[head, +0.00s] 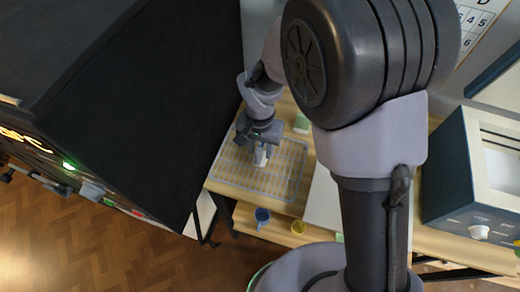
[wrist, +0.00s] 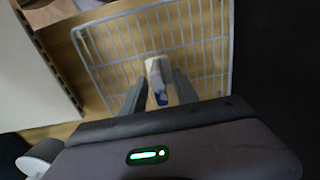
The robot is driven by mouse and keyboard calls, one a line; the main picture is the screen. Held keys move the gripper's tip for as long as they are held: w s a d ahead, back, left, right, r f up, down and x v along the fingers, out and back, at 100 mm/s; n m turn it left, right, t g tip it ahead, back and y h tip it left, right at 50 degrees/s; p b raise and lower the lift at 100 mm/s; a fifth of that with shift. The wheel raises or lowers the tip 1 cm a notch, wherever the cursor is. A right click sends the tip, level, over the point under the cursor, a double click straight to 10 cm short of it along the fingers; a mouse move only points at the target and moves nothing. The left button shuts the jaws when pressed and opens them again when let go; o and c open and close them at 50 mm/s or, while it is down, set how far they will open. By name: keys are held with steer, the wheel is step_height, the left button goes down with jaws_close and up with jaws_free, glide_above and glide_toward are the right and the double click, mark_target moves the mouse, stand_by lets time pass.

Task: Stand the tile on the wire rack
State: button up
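The wire rack (head: 291,177) lies flat on the wooden table, and its grid fills the upper middle of the wrist view (wrist: 107,61). My gripper (head: 262,154) points down over the rack's upper left part. In the wrist view its two fingers (wrist: 158,88) flank a narrow white and blue piece, which looks like the tile (wrist: 154,70) seen nearly edge-on. The fingers appear closed on it. The tile shows as a small white shape in the head view (head: 261,159). Whether its lower edge touches the wires cannot be told.
A blue cup (head: 262,215) and a yellow cup (head: 298,227) stand in front of the rack. A pale board (head: 323,202) lies right of it. A green-and-white item (head: 302,123) sits behind. A large black cabinet (head: 140,100) rises close on the left.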

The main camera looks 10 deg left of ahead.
mark_target(261, 147)
step_height(261, 147, up, 11)
steer(key=p, duration=0.2)
steer(key=shift+d+f+p, duration=0.1)
steer(key=shift+f+p, duration=0.1)
steer(key=shift+p, duration=0.1)
steer(key=s+d+r+m+t+y, duration=0.1)
steer(key=s+d+r+t, duration=0.15)
steer(key=d+r, duration=0.45)
steer(key=s+d+r+m+t+y, duration=0.1)
steer(key=s+d+r+m, duration=0.15)
steer(key=d+r, duration=0.55)
steer(key=s+d+r+t, duration=0.2)
steer(key=s+d, duration=0.3)
steer(key=s, duration=0.3)
step_height(261, 147, down, 9)
steer(key=b, duration=0.8)
steer(key=shift+w+a+r, duration=0.15)
steer(key=shift+a, duration=0.15)
